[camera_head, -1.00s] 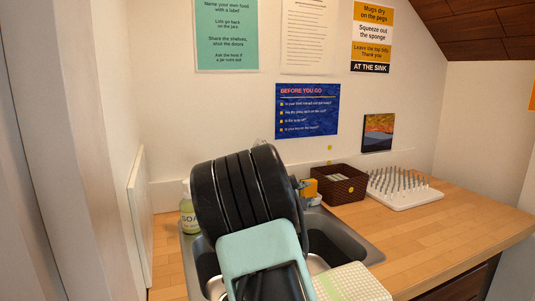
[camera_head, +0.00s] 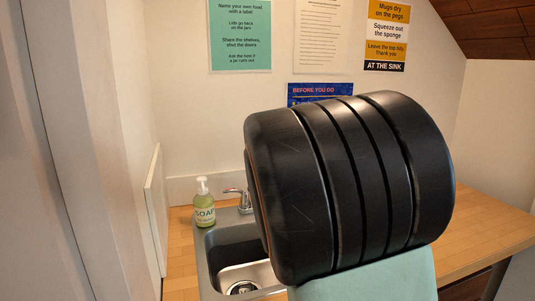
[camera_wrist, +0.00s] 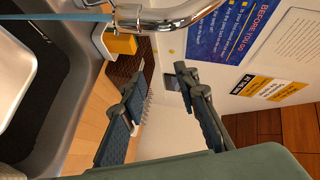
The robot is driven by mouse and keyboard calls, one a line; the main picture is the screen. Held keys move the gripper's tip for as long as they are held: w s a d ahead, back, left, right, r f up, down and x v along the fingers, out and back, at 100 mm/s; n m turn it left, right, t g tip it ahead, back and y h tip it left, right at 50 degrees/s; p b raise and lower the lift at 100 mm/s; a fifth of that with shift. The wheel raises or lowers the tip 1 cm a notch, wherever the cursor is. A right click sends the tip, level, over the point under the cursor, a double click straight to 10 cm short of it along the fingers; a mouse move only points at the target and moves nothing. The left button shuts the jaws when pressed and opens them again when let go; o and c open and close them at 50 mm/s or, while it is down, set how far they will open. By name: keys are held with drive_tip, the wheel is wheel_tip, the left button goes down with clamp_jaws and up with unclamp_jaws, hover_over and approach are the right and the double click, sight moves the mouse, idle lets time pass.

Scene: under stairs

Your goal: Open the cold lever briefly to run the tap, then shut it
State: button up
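The chrome tap shows in the head view, where one lever-like handle (camera_head: 238,190) stands behind the sink; my arm hides the rest. In the wrist view the curved chrome spout (camera_wrist: 165,22) crosses the top edge. A pale blue strip (camera_wrist: 55,17) extends from the spout's end over the sink, looking like a stream of water. My gripper (camera_wrist: 160,75) is open and empty, its fingers apart and below the spout in the picture, not touching it. I cannot make out the cold lever for certain in either view. In the head view my arm hides the gripper.
The steel sink (camera_head: 216,243) sits in a wooden counter (camera_head: 482,222). A green soap bottle (camera_head: 204,208) stands at its back left. The counter's right side looks clear.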

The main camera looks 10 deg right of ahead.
drive_tip(key=s+a+r+n+y+p, duration=0.1)
drive_tip(key=a+r+y, duration=0.1)
drive_tip(key=a, duration=0.4)
drive_tip(key=s+a+r+n+t+y+p, duration=0.1)
drive_tip(key=s+a+r+n+y+p, duration=0.1)
drive_tip(key=a, duration=0.4)
drive_tip(key=shift+a+r+n+y, duration=0.15)
drive_tip(key=shift+r+n+y, duration=0.15)
drive_tip(key=shift+r+y, duration=0.6)
drive_tip(key=shift+c, duration=0.2)
